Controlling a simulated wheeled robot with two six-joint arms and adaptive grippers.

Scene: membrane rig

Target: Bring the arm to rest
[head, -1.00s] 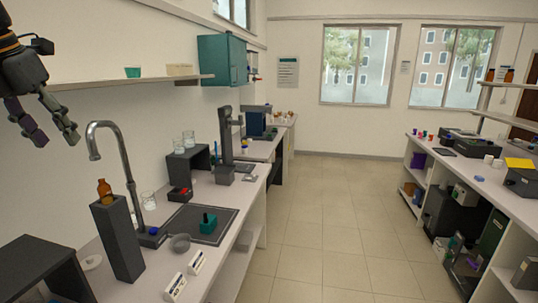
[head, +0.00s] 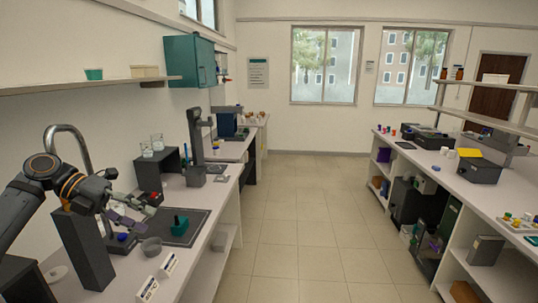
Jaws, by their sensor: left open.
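My left arm comes in from the left over the left bench. My left gripper (head: 143,218) is open and seems empty, with its fingers spread above the bench near the dark mat. The teal block with a black knob (head: 180,225) stands on the dark mat (head: 203,222), just right of the fingers. A grey bowl (head: 151,247) is just below and right of the fingers. My right gripper is not in view.
A tall curved tap (head: 70,128) rises behind my left arm. A dark open box (head: 158,170) carries glass beakers. Two white label stands (head: 170,265) are at the bench's front edge. A shelf (head: 90,86) hangs above. The floor aisle (head: 285,215) is clear.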

